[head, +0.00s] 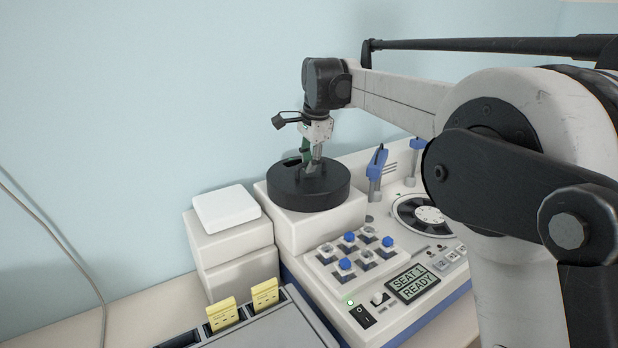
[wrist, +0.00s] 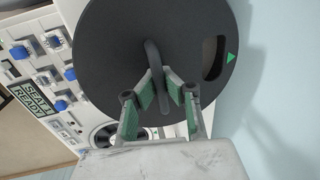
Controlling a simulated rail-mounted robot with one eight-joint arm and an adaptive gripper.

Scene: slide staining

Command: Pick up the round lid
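The round lid is a dark disc with a bar handle across its middle and an oval opening near its edge. In the head view the lid (head: 333,196) lies flat on a white block at the left of the machine. In the wrist view the lid (wrist: 110,45) fills the upper middle, with a green triangle beside its opening. My gripper (head: 313,170) reaches down to the lid's middle. Its fingertips (wrist: 159,76) are close together, one on each side of the handle (wrist: 152,55). I cannot tell whether they press on it.
The white machine carries blue-topped tubes (head: 345,264), a display (head: 413,283), blue levers (head: 377,162) and a dark rotor (head: 408,214) to the right of the lid. White boxes (head: 235,245) stand left. Yellow slide holders (head: 265,294) sit in front in a grey tray (head: 285,325).

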